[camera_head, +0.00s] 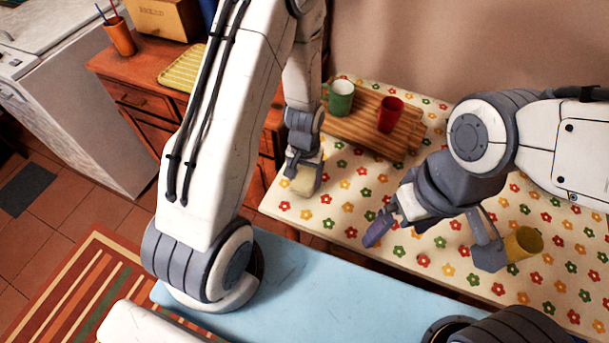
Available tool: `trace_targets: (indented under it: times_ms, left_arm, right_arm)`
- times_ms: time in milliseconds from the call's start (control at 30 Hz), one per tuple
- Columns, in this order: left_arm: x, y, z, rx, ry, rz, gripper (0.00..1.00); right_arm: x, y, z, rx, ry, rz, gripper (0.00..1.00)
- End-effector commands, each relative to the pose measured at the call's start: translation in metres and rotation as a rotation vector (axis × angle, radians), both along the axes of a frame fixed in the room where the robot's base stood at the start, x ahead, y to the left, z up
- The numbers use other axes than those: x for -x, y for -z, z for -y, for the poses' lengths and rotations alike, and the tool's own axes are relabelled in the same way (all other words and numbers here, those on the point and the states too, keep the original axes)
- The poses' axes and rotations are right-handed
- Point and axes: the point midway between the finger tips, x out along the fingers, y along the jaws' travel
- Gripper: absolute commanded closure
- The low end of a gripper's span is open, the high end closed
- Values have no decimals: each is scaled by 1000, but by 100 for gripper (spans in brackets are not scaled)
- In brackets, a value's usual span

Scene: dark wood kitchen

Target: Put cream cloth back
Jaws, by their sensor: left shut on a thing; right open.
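The cream cloth (306,182) is a small, pale folded piece at the left edge of the flower-patterned table. My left gripper (303,172) points down and is shut on the cream cloth. Its fingers hide part of the cloth, and I cannot tell whether the cloth touches the table. My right gripper (434,245) is open and empty over the middle of the table, its fingers wide apart.
A yellow cup (524,243) is beside my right gripper's right finger, partly hidden. A green mug (341,98) and red cup (390,114) stand on a slatted wooden board (355,128).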

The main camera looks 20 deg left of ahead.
Motion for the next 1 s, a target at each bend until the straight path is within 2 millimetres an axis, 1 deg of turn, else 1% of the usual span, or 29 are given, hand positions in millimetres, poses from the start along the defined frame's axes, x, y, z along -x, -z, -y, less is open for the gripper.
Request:
trace_targets:
  times_ms: [33,67,100,333,400,467,567,800,900,1000]
  left_arm:
    - [0,2,0,0,0,0,19]
    - [0,1,0,0,0,0,8]
    - [0,1,0,0,0,0,0]
    - [0,0,0,0,0,0,0]
    - [0,-4,0,0,0,1,0]
    - [-1,-8,0,0,0,3,0]
    - [-2,-24,0,1,0,6,0]
    - [-1,-76,0,0,0,7,0]
    - [-1,-95,0,1,0,6,0]
    - [-1,-109,0,0,0,4,0]
  right_arm:
    - [0,2,0,0,0,0,0]
    - [0,1,0,0,0,0,0]
    - [0,1,0,0,0,0,0]
    - [0,0,0,0,0,0,0]
    - [0,-3,0,0,0,0,0]
    - [0,-2,0,0,0,0,0]
    - [0,-2,0,0,0,0,0]
    - [0,-5,0,0,0,0,0]
    - [0,-6,0,0,0,0,0]
    - [0,-6,0,0,0,0,0]
